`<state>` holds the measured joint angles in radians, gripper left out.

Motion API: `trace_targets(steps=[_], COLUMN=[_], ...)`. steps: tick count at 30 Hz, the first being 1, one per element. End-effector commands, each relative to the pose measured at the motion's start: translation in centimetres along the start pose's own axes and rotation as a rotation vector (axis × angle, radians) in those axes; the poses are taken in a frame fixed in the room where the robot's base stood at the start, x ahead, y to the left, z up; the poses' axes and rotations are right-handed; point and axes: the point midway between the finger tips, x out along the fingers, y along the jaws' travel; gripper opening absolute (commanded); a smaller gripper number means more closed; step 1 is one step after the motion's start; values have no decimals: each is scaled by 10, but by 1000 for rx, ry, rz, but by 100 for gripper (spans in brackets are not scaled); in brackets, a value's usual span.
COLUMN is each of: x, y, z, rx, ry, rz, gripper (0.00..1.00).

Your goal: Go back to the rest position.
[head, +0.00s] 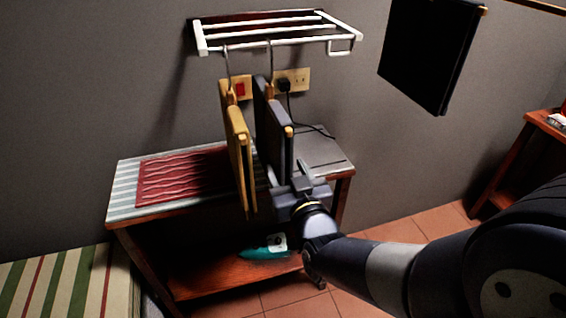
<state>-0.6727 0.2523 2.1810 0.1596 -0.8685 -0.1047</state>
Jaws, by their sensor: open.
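My gripper (291,187) is at the end of my arm, which reaches in from the lower right. It is open, and I see nothing held in it. It sits in front of the lower end of a dark folded piece (273,125) that hangs from the white wall rack (275,36). I cannot tell whether the two touch. A yellow folded piece (240,150) hangs just left of the dark one. My gripper partly hides the right part of the table behind it.
A wooden table (120,240) with a striped cloth and a red mat (185,178) stands against the wall. A teal item (263,250) lies on its lower shelf. A black cloth (428,50) hangs at the upper right. A striped surface (60,285) fills the lower left.

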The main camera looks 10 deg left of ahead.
Motion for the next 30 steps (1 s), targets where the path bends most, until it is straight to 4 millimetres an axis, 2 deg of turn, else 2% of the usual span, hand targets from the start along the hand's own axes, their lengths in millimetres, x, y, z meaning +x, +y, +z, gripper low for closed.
trace_targets(steps=[1,6,12,19,30], x=[-11,-39,-58,-64,-58], y=[0,0,0,0,0], z=[0,0,0,0,0], rx=[1,1,1,1,1], ry=[2,3,3,3,1], rz=[-1,0,1,1,2], gripper=[53,53,53,53,53])
